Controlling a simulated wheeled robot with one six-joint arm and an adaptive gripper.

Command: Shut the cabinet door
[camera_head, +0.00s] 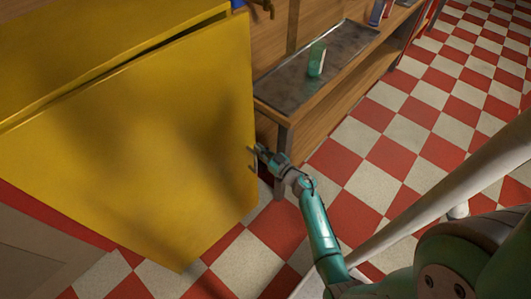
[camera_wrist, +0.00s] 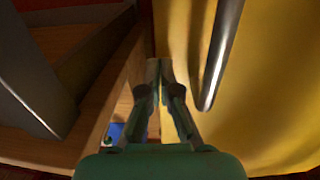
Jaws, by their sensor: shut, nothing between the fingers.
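The yellow cabinet door (camera_head: 150,140) fills the left of the head view and stands ajar, with a dark gap along its top edge below the yellow cabinet body (camera_head: 80,45). A metal bar handle (camera_head: 253,158) sits near its right edge. In the wrist view the handle (camera_wrist: 221,50) runs down the yellow door (camera_wrist: 275,90). My gripper (camera_head: 259,150) is at the door's right edge, close to the handle. In the wrist view my gripper (camera_wrist: 159,66) is shut and empty, left of the handle and by the door's edge. I cannot tell whether it touches the door.
A wooden bench (camera_head: 335,98) with a dark metal top stands right of the door, close to my gripper. A green translucent cup (camera_head: 316,58) stands on it. A blue thing (camera_wrist: 115,133) shows low in the wrist view. The checkered floor (camera_head: 420,125) at right is clear.

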